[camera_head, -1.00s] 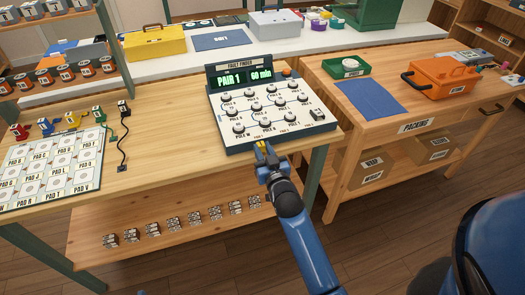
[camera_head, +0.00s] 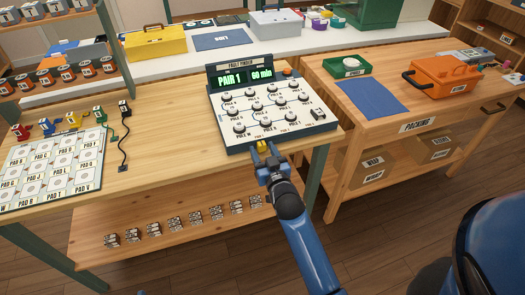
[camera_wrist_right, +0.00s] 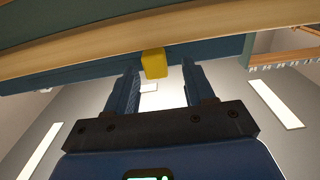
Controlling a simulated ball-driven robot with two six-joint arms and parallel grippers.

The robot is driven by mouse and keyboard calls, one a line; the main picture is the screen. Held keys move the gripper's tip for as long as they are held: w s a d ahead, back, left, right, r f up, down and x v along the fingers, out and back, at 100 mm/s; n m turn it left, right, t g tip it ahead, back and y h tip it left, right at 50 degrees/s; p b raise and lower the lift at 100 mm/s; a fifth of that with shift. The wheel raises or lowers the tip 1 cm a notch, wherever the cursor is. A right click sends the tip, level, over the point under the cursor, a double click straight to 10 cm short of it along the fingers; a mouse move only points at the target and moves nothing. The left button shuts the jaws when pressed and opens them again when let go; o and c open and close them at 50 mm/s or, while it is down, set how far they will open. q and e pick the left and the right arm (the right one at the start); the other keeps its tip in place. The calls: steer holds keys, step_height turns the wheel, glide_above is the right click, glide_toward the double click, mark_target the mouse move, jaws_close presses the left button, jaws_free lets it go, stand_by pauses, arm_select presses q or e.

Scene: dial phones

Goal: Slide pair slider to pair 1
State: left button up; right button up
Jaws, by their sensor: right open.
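The fault finder (camera_head: 262,110) stands on the wooden bench, and its display (camera_head: 245,78) reads "PAIR 1" and "60 min". A small yellow block, apparently the pair slider (camera_head: 262,146), sits at its front edge by the pair labels; it also shows in the right wrist view (camera_wrist_right: 154,64). My right gripper (camera_head: 267,164) is open, just in front of that edge. In the wrist view its fingers (camera_wrist_right: 160,85) lie either side of the block's line, with the block at or just beyond the tips, apparently untouched. My left gripper is not in view.
Several round knobs cover the panel's top. A pad board (camera_head: 50,170) and a black cable (camera_head: 123,140) lie to the left on the bench. Small parts line the lower shelf (camera_head: 180,245). The packing table (camera_head: 330,95) stands to the right across a gap.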

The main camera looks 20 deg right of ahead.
steer(key=s, duration=1)
steer(key=shift+s+b, duration=0.15)
steer(key=shift+b, duration=0.2)
steer(key=s+d+r+p, duration=0.1)
steer(key=s+r+p, duration=0.2)
steer(key=s, duration=0.8)
steer(key=s+d+r+p, duration=0.2)
steer(key=s+p, duration=0.4)
steer(key=s, duration=0.6)
steer(key=shift+d+r+h, duration=0.25)
steer(key=shift+r+h, duration=0.05)
steer(key=shift+r, duration=0.4)
